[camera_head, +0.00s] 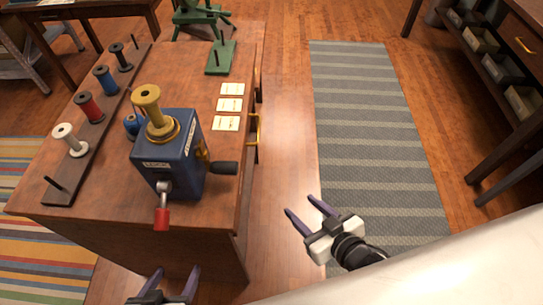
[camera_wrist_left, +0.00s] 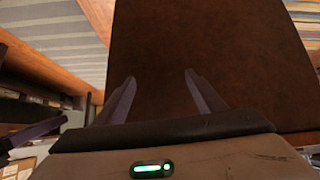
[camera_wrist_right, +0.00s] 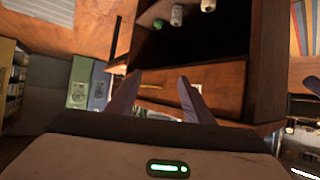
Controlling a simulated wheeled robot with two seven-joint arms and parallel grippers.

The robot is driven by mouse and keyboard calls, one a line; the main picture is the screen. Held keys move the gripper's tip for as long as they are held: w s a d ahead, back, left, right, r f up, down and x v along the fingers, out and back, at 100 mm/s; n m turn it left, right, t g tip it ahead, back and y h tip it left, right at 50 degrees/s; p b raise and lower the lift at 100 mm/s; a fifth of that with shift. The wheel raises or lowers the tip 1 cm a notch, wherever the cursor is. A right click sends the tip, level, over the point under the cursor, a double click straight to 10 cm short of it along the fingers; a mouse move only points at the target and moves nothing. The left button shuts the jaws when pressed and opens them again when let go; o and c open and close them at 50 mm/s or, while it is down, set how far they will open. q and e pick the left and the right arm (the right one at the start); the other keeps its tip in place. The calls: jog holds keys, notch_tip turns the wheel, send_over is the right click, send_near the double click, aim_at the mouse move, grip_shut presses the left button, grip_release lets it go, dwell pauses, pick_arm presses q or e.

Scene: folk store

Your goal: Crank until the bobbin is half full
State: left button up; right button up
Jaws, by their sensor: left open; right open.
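A blue winder box (camera_head: 172,155) stands on the wooden cabinet's top. A tan, empty-looking bobbin (camera_head: 147,103) sits upright on its brass top. A crank with a black handle (camera_head: 224,168) sticks out on its right side. A lever with a red grip (camera_head: 161,218) hangs at its front. My left gripper (camera_head: 176,282) is open and empty in front of the cabinet, below the winder. The left wrist view shows its two fingers (camera_wrist_left: 157,92) apart before a brown surface. My right gripper (camera_head: 304,217) is open and empty over the floor, right of the cabinet; its fingers (camera_wrist_right: 158,98) also show in the right wrist view.
A dark rack (camera_head: 60,190) along the cabinet's left holds white (camera_head: 68,139), red (camera_head: 88,107), blue (camera_head: 106,80) and black (camera_head: 121,57) spools. A small blue spool (camera_head: 131,124) is beside the winder. Cards (camera_head: 229,104) and a green stand (camera_head: 221,58) lie behind. A drawer handle (camera_head: 254,130) protrudes right.

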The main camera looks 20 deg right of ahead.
jog(key=w+r+n+t+y+b, duration=0.2)
jog(key=w+r, duration=0.2)
jog(key=w, duration=0.2)
jog(key=n+g+y+b, duration=0.6)
jog(key=n+g+y, duration=0.2)
jog(key=n+y, duration=0.55)
send_near(229, 168)
jog(key=n+h, duration=0.2)
jog(key=shift+y, duration=0.25)
jog(key=x, duration=0.6)
jog(key=b+x, duration=0.1)
jog(key=x, duration=0.3)
jog(key=shift+w+d+f, duration=0.1)
jog(key=shift+w, duration=0.15)
jog(key=shift+p, duration=0.45)
pick_arm(q)
notch_tip(229, 168, down, 8)
jog(key=s+d, duration=0.1)
jog(key=shift+s+d, duration=0.2)
jog(key=shift+s, duration=0.15)
pick_arm(e)
jog(key=c, duration=0.9)
